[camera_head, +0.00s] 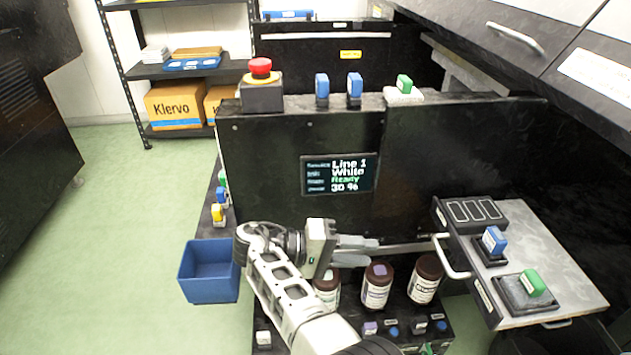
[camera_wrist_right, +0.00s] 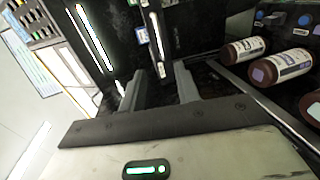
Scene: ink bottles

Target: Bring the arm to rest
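My right arm comes up from the bottom of the head view. Its gripper (camera_head: 372,250) points right, in front of the black machine (camera_head: 270,170) and above the row of brown bottles. In the right wrist view the two grey fingers of this gripper (camera_wrist_right: 162,90) stand apart with nothing held between them. Dark bottles with white labels (camera_head: 377,287) stand in a row below it; one at the left is partly hidden by the gripper. Bottles also show at the right of the wrist view (camera_wrist_right: 278,66). My left gripper is not in view.
A blue bin (camera_head: 209,271) hangs left of my arm. A side shelf (camera_head: 562,257) with a metal handle (camera_head: 450,258) and blue and green switches juts out at the right. A red button (camera_head: 260,68) tops the machine. Open green floor lies at the left.

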